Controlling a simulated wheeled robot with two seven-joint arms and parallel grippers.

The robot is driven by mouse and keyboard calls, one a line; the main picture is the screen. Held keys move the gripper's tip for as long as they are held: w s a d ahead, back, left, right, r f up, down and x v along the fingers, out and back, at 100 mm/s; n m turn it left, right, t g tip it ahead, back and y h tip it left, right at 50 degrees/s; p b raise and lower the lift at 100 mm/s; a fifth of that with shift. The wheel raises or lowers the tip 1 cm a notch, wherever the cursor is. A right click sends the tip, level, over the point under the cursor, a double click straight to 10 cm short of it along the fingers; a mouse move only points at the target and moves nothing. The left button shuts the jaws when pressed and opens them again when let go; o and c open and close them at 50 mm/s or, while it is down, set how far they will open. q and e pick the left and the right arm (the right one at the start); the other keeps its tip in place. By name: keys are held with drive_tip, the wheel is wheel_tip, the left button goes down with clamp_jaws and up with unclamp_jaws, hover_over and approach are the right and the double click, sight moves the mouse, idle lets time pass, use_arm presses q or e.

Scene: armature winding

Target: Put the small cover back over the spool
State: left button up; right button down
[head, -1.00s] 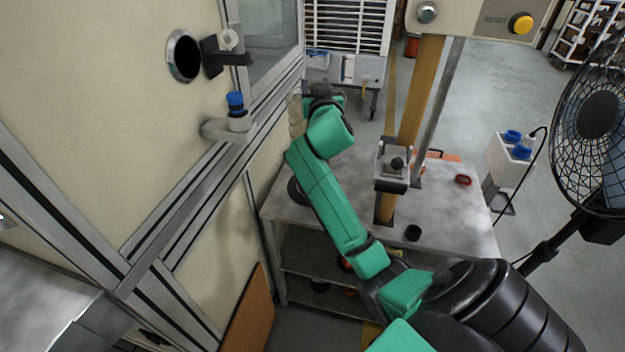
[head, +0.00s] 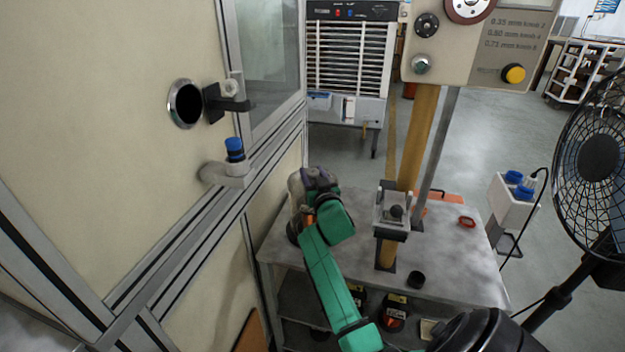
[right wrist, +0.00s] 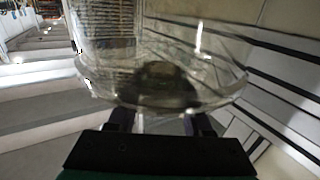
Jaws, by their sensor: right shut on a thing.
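My right gripper (head: 322,182) is at the left end of the table, partly hidden by its own green wrist. In the right wrist view its fingers (right wrist: 160,122) are shut on the clear small cover (right wrist: 222,88), a see-through cylinder with a wide rim. In the head view the cover shows as a pale, hazy shape (head: 296,187) left of the gripper. A spool with orange winding (head: 309,217) shows just below, mostly hidden by the arm. A dark round shape shows blurred through the cover; I cannot tell whether the cover touches the spool. My left gripper is out of view.
A cream machine wall (head: 110,120) stands close left. A fan (head: 598,155) stands at the right. Spools lie on the lower shelf.

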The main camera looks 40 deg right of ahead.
drive_tip(key=shift+f, duration=0.6)
drive_tip(key=shift+f+b, duration=0.4)
drive_tip(key=shift+f, duration=0.05)
drive_tip(key=shift+c, duration=1.6)
unclamp_jaws()
drive_tip(key=shift+r, duration=0.1)
drive_tip(key=shift+r+p, duration=0.35)
drive_tip(key=shift+p, duration=0.05)
drive_tip(key=v, duration=1.2)
drive_tip(key=shift+b, duration=0.4)
